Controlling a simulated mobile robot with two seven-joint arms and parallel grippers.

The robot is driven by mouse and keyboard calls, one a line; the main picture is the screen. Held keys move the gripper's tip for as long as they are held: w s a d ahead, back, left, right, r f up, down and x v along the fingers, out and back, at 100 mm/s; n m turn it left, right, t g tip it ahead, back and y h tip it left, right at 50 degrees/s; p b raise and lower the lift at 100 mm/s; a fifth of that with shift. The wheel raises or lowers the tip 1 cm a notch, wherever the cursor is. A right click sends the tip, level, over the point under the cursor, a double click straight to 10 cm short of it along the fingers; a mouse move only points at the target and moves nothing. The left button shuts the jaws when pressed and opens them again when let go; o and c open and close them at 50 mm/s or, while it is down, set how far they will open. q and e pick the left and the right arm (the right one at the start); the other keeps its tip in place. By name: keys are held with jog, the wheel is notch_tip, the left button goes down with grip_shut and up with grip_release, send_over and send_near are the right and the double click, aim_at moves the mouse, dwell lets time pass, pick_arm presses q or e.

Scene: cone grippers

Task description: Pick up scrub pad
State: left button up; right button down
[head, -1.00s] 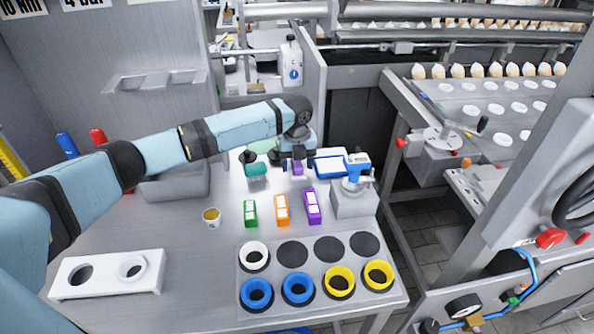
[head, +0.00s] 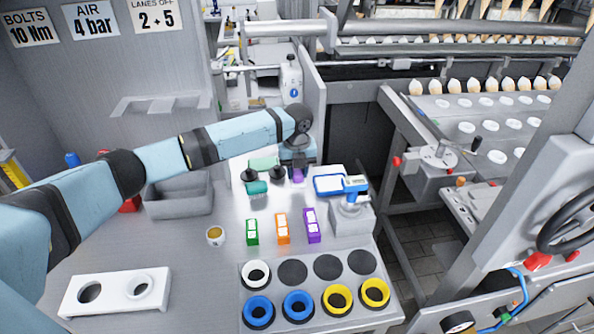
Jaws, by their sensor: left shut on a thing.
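My left arm reaches in from the left, and its gripper (head: 298,164) points down over the back of the grey bench. It is shut on a small purple piece (head: 298,176) that shows below the fingers, which I take to be the scrub pad. Most of the pad is hidden by the fingers, and its texture is too small to tell. It appears held slightly above the bench. My right gripper is out of view.
Green (head: 252,231), orange (head: 283,228) and purple (head: 313,225) boxes stand in front of the gripper. A teal item (head: 257,187) lies to its left and a blue-handled device (head: 355,187) stands to its right. Colored rings (head: 298,306) sit at the front.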

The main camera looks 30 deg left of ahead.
pick_arm(q)
notch_tip(320, 180, up, 16)
jog(key=p, duration=1.3)
jog(key=shift+p, duration=0.4)
jog(key=shift+o, duration=1.2)
jog(key=shift+c, duration=0.5)
